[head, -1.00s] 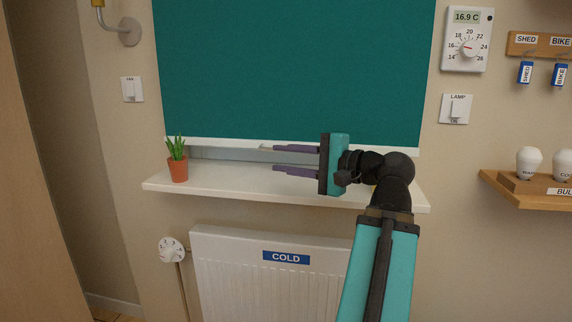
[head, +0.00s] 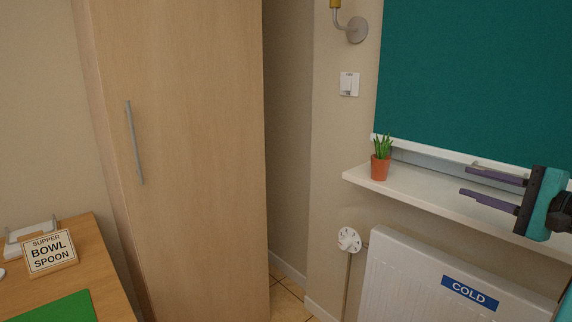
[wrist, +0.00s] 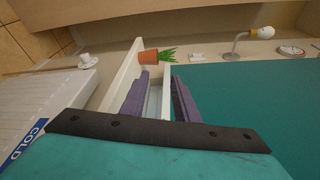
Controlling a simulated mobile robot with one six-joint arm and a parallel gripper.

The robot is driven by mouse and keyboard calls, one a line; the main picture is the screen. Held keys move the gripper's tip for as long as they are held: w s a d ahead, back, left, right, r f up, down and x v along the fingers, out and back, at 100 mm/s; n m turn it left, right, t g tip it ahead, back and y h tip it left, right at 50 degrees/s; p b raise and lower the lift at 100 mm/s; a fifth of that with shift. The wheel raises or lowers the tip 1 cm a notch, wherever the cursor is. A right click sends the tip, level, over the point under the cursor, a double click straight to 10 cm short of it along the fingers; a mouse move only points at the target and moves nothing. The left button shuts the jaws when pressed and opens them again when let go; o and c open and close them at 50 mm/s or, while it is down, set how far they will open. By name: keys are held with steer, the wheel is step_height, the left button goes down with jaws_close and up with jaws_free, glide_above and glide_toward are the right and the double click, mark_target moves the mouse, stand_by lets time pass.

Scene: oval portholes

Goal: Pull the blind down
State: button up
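The teal blind (head: 470,75) hangs over the window, its white bottom bar (head: 420,150) just above the white sill (head: 405,188). A narrow grey strip shows between bar and sill. My gripper (head: 468,178) is at the right of the head view, its two purple fingers apart and pointing left along the sill. The upper finger overlaps the bar in the picture; I cannot tell whether it touches. In the wrist view, my gripper (wrist: 160,82) is open with nothing held between its fingers, and the blind (wrist: 240,95) lies to their right.
A potted plant (head: 380,165) stands on the sill's left end, beyond my fingertips. The radiator (head: 420,280) marked COLD is below the sill. A tall wooden cupboard (head: 190,150) and a desk (head: 95,250) with a sign (head: 50,252) are to the left.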

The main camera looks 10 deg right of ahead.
steer(key=w+a+f+g+y+p, duration=0.2)
steer(key=w+a+f+g+y, duration=0.1)
steer(key=w+a+f, duration=0.6)
steer(key=w+a+f+g+y+p, duration=0.25)
steer(key=w+a+f, duration=0.4)
steer(key=f, duration=0.55)
steer(key=s+a+f+n+g+p, duration=0.1)
steer(key=a+f+g+p, duration=0.15)
steer(key=a+f, duration=0.7)
steer(key=s+a+f+n+g+p, duration=0.15)
steer(key=a+f+g, duration=0.25)
steer(key=a+f, duration=0.55)
steer(key=s+a+f+n+g+h+p, duration=0.2)
steer(key=s+a+f+n+g, duration=0.15)
steer(key=s+f, duration=0.7)
steer(key=s+a+f+n+g+h+p, duration=0.15)
steer(key=s+a+f+g, duration=0.3)
steer(key=s+f, duration=0.6)
steer(key=s+d+f+n+g+h, duration=0.25)
steer(key=s+f+n, duration=0.25)
steer(key=s+f, duration=0.35)
steer(key=d+f+n+h, duration=0.3)
steer(key=d+n+h, duration=0.1)
steer(key=d, duration=0.3)
steer(key=shift+s+d+n+t, duration=0.15)
steer(key=shift+s+n+t, duration=0.25)
steer(key=shift+n, duration=0.15)
